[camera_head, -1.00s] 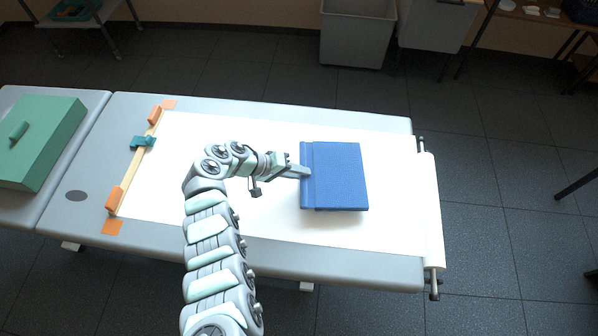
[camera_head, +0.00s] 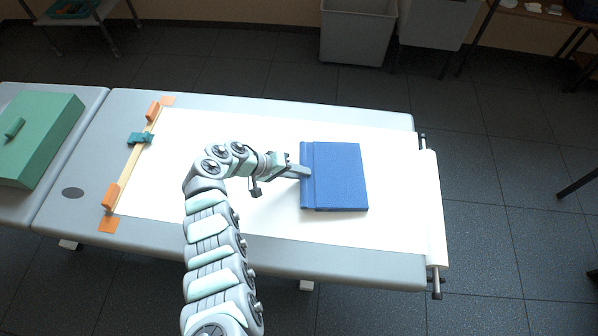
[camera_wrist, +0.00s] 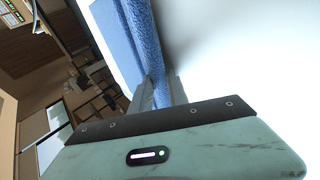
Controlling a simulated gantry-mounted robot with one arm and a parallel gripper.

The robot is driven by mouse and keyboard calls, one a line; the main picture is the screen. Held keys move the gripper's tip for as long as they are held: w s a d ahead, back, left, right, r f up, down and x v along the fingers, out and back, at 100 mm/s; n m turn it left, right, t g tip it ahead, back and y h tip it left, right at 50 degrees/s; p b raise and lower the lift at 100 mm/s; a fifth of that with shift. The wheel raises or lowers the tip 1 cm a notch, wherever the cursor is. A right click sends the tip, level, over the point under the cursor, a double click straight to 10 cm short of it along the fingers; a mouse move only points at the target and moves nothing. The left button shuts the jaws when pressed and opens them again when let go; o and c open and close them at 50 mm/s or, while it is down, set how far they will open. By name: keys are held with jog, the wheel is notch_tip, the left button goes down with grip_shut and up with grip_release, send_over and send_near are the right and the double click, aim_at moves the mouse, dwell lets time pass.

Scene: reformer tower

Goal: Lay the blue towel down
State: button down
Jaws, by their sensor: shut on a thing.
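The blue towel (camera_head: 341,176) is a folded rectangle over the white paper sheet, right of the middle of the padded table in the head view. My gripper (camera_head: 304,172) is shut on its left edge, a raised folded strip. In the wrist view the towel (camera_wrist: 143,35) runs down between the two fingers of my gripper (camera_wrist: 160,92), which pinch its fold. A strip of white surface shows to the right of it. I cannot tell whether the towel's underside touches the paper all over.
The white paper (camera_head: 255,222) covers much of the grey table (camera_head: 380,270), ending at a roll (camera_head: 433,210) on the right. A wooden bar (camera_head: 133,175) with orange end pieces and a teal clip (camera_head: 140,138) crosses the left part. A green box (camera_head: 38,140) stands further left.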

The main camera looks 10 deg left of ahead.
jog(key=shift+f, duration=0.15)
jog(key=c, duration=1.3)
grip_release()
jog(key=shift+o, duration=0.6)
jog(key=shift+f, duration=0.15)
jog(key=c, duration=0.4)
jog(key=shift+o, duration=1.1)
jog(key=shift+a, duration=0.1)
